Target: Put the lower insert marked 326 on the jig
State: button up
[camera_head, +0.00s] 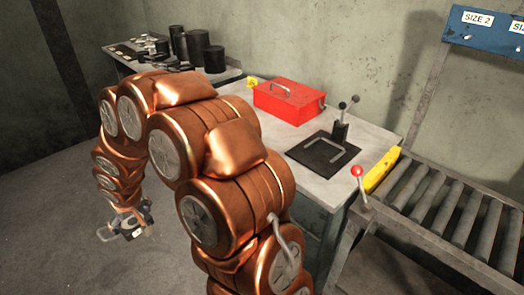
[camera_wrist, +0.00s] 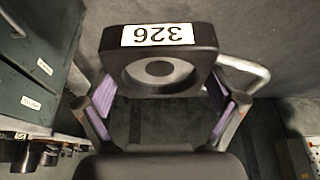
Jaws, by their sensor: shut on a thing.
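The lower insert (camera_wrist: 158,62) is a dark block with a round recess and a white label reading 326, upside down in the wrist view. My gripper (camera_wrist: 162,105) is shut on it, with purple-padded fingers at its left and right sides. In the head view my gripper (camera_head: 130,225) hangs low over the floor at the left, and the insert in it is small and partly hidden. The jig is probably the black plate (camera_head: 318,165) with a raised grey bracket and a dark upright post on the grey table; no insert shows on it.
A red toolbox (camera_head: 288,101) stands on the table (camera_head: 375,135) behind the plate. A back table (camera_head: 225,76) holds dark cylinders (camera_head: 214,59). A roller conveyor (camera_head: 440,205) with a yellow part and a red-knobbed lever stands at the right. The floor around my gripper is clear.

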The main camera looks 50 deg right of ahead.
aim_at(320, 154)
jog(key=u, duration=0.05)
jog(key=k, duration=0.45)
jog(key=z, duration=0.85)
